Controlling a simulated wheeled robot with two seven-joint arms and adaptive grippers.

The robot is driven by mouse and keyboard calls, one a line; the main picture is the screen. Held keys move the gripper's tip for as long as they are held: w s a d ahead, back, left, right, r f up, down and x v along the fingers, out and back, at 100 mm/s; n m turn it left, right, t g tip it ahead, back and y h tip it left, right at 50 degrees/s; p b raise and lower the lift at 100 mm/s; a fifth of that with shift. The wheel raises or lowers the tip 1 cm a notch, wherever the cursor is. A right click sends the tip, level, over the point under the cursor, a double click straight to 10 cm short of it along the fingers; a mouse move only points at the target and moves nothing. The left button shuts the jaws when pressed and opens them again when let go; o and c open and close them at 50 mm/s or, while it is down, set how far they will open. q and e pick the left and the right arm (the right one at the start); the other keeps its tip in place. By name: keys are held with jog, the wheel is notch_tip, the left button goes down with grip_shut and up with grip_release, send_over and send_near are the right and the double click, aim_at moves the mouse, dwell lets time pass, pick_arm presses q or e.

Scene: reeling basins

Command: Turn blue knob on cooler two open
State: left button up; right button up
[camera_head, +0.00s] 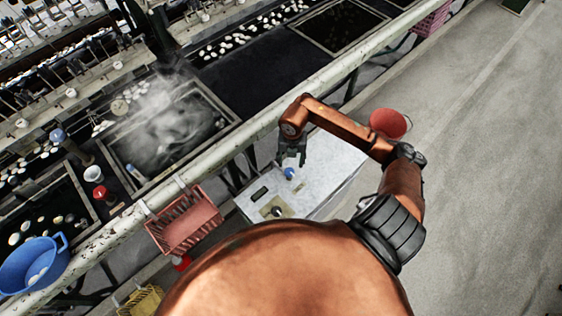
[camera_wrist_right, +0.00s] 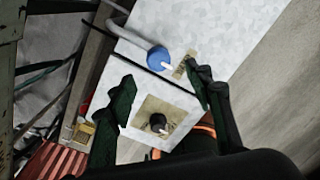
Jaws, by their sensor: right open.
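The cooler is a pale box (camera_head: 325,172) standing on the floor beside the basin rail. Its blue knob (camera_head: 289,172) sits on the cooler's face; in the right wrist view the blue knob (camera_wrist_right: 159,58) has a white pointer and shows beyond the fingers. A black knob (camera_head: 276,210) on a beige plate is nearby, also seen in the wrist view (camera_wrist_right: 157,122). My right gripper (camera_head: 291,158) is open and empty, just above the blue knob in the head view and apart from it in the wrist view. My left gripper is not in view.
A long pale rail (camera_head: 260,122) runs along the basins, left of the cooler. A red crate (camera_head: 184,221) hangs on it. A red bucket (camera_head: 388,123) stands behind my right arm. The grey floor on the right is clear.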

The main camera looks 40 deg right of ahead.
aim_at(290, 171)
jog(key=shift+w+d+f, duration=0.1)
jog(key=shift+f, duration=0.3)
jog(key=f, duration=0.4)
jog(key=f+b, duration=0.1)
jog(key=f, duration=0.1)
jog(key=shift+w+a, duration=0.1)
jog(key=shift+a, duration=0.15)
jog(key=shift+d+f, duration=0.1)
jog(key=shift+f, duration=0.3)
jog(key=c, duration=1.1)
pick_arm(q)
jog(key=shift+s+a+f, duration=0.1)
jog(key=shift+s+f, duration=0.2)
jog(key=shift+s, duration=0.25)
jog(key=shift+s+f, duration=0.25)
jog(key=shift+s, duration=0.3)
pick_arm(e)
jog(key=shift+c, duration=0.2)
